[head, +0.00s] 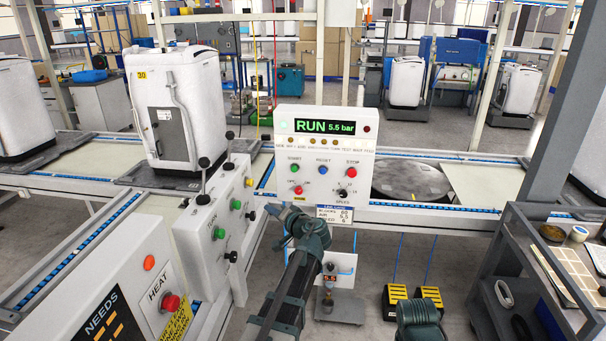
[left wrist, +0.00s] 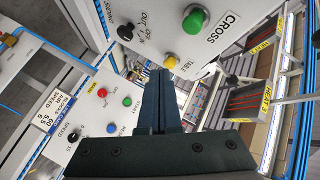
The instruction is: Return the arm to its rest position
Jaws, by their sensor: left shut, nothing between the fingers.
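My left arm (head: 290,290) reaches up from the bottom middle of the head view. Its gripper (head: 288,214) is in front of the lower edge of the white control panel (head: 325,150), whose display reads RUN 5.5 bar. In the left wrist view the two dark fingers (left wrist: 161,98) are together, with nothing between them. They point toward a white panel with green and yellow buttons; I cannot tell the exact gap.
Yellow-and-black pedals (head: 412,298) are on the floor. A dark shelf cart (head: 520,265) is at right. A white machine tub (head: 180,105) sits on the conveyor behind.

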